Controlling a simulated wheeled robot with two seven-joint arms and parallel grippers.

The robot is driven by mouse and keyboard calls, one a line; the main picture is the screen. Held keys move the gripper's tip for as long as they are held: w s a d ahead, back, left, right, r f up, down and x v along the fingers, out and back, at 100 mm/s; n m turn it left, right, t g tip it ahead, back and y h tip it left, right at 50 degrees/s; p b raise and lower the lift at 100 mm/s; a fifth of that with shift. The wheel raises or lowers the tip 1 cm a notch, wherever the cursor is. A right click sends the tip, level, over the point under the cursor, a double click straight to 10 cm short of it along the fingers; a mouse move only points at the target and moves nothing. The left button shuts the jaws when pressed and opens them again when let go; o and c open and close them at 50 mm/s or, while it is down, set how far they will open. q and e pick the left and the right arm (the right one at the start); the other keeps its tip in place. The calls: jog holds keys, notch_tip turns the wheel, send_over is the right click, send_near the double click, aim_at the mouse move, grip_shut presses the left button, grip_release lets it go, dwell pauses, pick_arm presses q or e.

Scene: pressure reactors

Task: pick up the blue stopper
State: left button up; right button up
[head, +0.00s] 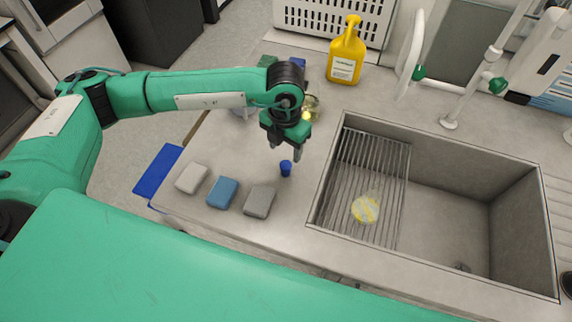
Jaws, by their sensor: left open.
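The blue stopper (286,168) is a small dark-blue cup-like piece standing on the grey counter, left of the sink. My left gripper (285,154) points down just above the stopper, its fingers apart. In this view the fingertips come close to the top of the stopper; I cannot tell whether they touch it or are around it. My right gripper is out of view.
A white sponge (192,178), a blue sponge (222,192) and a grey sponge (259,201) lie near the counter's front edge. The sink (470,215) with a rack is at right. A yellow bottle (345,58) stands behind. Glassware is partly hidden behind my gripper.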

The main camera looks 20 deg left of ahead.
aim_at(286, 165)
pick_arm(q)
notch_tip(286, 165, down, 4)
jog(key=shift+r, duration=0.25)
jog(key=shift+f+p, duration=0.45)
jog(key=shift+p, duration=0.2)
notch_tip(286, 165, down, 4)
jog(key=shift+d+r+p, duration=0.1)
jog(key=shift+r+p, duration=0.15)
jog(key=shift+p, duration=0.6)
jog(key=shift+f, duration=0.55)
jog(key=c, duration=1)
